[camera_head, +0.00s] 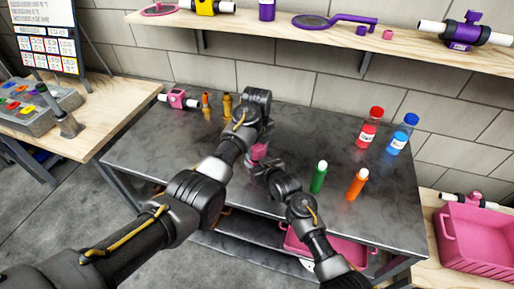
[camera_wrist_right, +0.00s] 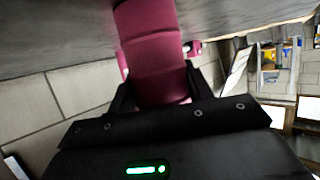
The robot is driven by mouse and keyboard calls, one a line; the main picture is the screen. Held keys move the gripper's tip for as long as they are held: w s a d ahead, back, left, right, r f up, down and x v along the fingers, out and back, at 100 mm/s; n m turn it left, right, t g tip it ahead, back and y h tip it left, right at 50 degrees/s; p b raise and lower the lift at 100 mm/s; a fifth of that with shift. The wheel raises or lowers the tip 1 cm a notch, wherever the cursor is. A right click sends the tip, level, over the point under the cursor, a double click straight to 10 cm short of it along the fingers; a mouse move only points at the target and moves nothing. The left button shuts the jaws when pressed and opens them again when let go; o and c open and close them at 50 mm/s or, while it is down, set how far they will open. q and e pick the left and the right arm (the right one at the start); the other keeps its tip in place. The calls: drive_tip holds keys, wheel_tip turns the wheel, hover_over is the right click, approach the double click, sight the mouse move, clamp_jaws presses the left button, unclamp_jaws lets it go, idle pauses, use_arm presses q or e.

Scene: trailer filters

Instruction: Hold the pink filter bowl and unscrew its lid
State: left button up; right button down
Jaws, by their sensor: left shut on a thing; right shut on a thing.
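The pink filter bowl (camera_head: 259,152) is at the middle of the dark table, mostly hidden between my two grippers. In the right wrist view it is a dark pink banded cylinder (camera_wrist_right: 157,55). My right gripper (camera_wrist_right: 160,92) is shut on it, with a black finger on each side. In the head view my right gripper (camera_head: 262,168) reaches it from the lower right. My left gripper (camera_head: 255,143) is shut at the pink piece from above; its fingertips are largely hidden. I cannot tell where the lid meets the bowl.
A pink crate (camera_head: 476,238) is at the far right.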

use_arm(q)
drive_tip(key=n, duration=0.7)
drive_tip(key=shift+n, duration=0.3)
drive_tip(key=o, duration=1.1)
drive_tip(key=shift+r, duration=0.15)
